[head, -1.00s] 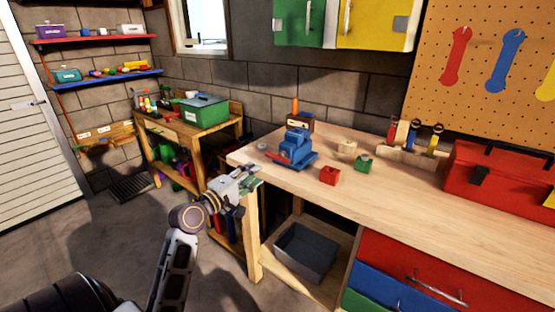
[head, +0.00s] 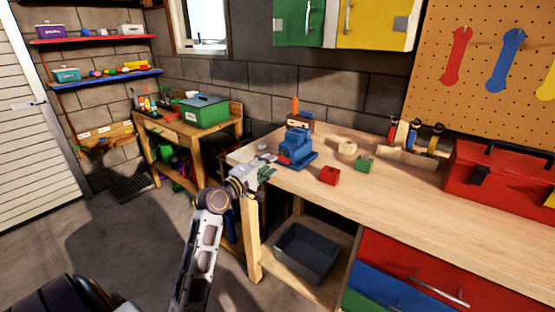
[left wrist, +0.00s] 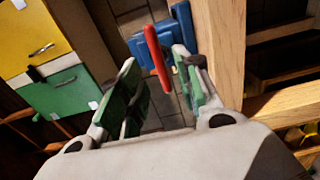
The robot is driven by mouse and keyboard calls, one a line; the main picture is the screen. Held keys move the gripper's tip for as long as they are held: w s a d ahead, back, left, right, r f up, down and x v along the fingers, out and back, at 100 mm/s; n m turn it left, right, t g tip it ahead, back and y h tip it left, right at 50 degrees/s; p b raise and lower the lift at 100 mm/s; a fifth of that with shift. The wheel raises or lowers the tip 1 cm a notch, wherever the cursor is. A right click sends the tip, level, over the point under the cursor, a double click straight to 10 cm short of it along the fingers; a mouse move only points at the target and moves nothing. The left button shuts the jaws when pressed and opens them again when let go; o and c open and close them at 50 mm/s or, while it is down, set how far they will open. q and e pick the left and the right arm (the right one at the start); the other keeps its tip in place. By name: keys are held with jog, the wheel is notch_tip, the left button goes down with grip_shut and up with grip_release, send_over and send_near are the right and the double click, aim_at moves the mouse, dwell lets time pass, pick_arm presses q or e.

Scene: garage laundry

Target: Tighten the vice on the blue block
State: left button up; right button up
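The blue vice (head: 292,150) stands near the left end of the wooden workbench in the head view. I cannot clearly tell the blue block apart from the blue vice. In the left wrist view, the vice (left wrist: 143,48) shows beyond my left gripper (left wrist: 155,78), with its red handle bar (left wrist: 157,58) in front. My left gripper also shows in the head view (head: 266,173), at the bench's left front corner, left of the vice. Its green-padded fingers are apart, with the red bar seen between them; contact is not visible. My right gripper is out of view.
A red block (head: 329,176), a green block (head: 364,165) and a pale piece (head: 347,147) lie right of the vice on the workbench (head: 420,205). A red toolbox (head: 505,175) stands farther right. A grey bin (head: 306,252) sits below the bench.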

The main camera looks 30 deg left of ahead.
aim_at(278, 156)
pick_arm(q)
jog(key=shift+w+d, duration=0.15)
jog(key=shift+w, duration=2.05)
jog(key=shift+w+d, duration=0.1)
jog(key=shift+w, duration=0.65)
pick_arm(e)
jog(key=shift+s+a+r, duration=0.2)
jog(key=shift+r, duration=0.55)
pick_arm(q)
jog(key=shift+c, duration=0.4)
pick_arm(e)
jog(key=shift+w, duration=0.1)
pick_arm(q)
grip_shut()
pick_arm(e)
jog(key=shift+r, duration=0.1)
